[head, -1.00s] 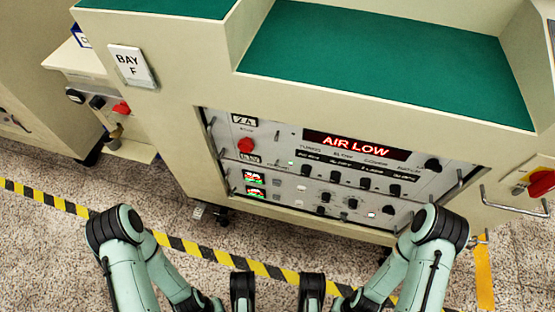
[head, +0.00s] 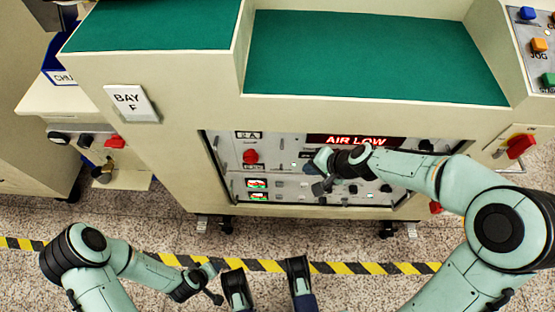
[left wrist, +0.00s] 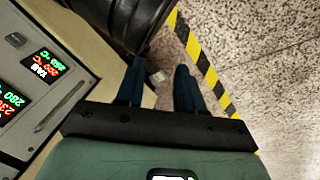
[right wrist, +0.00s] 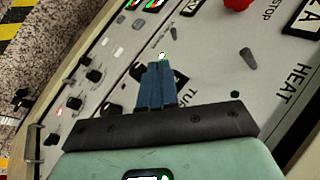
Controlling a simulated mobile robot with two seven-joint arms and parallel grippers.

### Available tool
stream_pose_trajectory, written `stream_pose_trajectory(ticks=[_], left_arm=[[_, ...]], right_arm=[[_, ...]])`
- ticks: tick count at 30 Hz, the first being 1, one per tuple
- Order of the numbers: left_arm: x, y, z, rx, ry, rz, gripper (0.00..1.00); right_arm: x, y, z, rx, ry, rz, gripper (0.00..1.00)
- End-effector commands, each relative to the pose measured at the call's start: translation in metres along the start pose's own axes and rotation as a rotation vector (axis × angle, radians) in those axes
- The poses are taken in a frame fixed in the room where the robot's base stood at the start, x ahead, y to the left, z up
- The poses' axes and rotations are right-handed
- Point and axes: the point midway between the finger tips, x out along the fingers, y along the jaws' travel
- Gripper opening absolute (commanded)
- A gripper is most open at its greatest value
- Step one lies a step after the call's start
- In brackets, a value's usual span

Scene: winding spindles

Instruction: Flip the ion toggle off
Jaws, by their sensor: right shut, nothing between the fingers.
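The control panel (head: 275,185) is set into the front of the cream machine under the red AIR LOW display (head: 349,140). My right gripper (right wrist: 157,66) is shut and empty, its blue fingertips close to a small lit green lamp (right wrist: 163,56) above the TURBO label. In the head view my right arm covers the panel's middle. Grey metal toggles (right wrist: 250,58) show in the right wrist view. No ION label is readable, so I cannot tell which toggle is the ion one. My left gripper (left wrist: 160,68) is open and empty, low in front of the machine.
A red stop knob (head: 250,156) is at the panel's upper left. Black knobs (right wrist: 94,76) sit along the panel near my right gripper. Metal handles (left wrist: 60,106) stick out at the panel's sides. A yellow-black floor stripe (head: 345,268) runs before the machine.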

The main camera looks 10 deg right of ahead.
Motion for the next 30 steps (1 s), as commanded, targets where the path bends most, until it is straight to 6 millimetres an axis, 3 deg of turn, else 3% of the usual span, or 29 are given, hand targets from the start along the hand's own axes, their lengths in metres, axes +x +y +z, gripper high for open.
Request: stream_pose_trajectory(ticks=[4,16,20,30], left_arm=[[-0.004,0.004,-0.005,0.005,0.017,0.008,0.37],[-0.002,0.004,-0.004,0.004,0.014,0.007,0.37],[0.002,-0.001,0.002,0.000,-0.004,-0.002,0.37],[0.017,-0.019,0.025,-0.019,-0.078,-0.034,0.37]], right_arm=[[-0.015,-0.018,-0.001,-0.007,0.008,-0.026,0.00],[-0.012,-0.019,0.000,-0.008,0.006,-0.028,0.00],[0.002,-0.019,0.000,-0.009,0.003,-0.028,0.00],[0.063,-0.021,0.000,-0.011,0.003,-0.028,0.00]])
